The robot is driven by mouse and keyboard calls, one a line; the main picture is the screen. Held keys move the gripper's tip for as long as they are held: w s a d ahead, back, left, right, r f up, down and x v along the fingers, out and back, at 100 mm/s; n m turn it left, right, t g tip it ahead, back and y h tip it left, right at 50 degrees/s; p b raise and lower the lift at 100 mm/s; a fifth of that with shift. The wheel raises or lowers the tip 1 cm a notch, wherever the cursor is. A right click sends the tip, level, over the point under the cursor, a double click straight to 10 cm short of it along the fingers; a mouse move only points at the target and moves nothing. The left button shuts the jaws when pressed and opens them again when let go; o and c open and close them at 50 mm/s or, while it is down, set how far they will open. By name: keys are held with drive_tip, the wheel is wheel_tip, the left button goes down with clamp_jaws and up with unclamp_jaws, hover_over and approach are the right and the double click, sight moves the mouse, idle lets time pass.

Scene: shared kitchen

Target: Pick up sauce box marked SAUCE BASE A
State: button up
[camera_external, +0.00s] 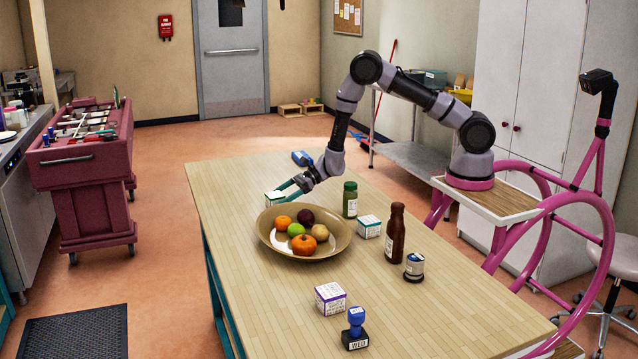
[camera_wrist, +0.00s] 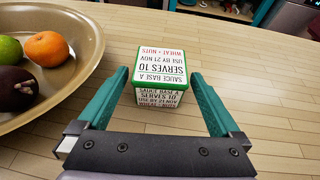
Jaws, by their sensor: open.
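I see no clear contact, and the box rests on the table. In the external view, my gripper (camera_external: 289,188) is low beside the box, and its fingers partly overlap it.
A wide tan bowl (camera_external: 267,238) of fruit stands close to the box. A purple-edged box (camera_external: 330,298) and blue stamp (camera_external: 355,328) are nearer.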

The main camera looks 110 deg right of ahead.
drive_tip(key=shift+x, duration=1.15)
drive_tip(key=c, duration=1.5)
drive_tip(key=shift+r, duration=0.15)
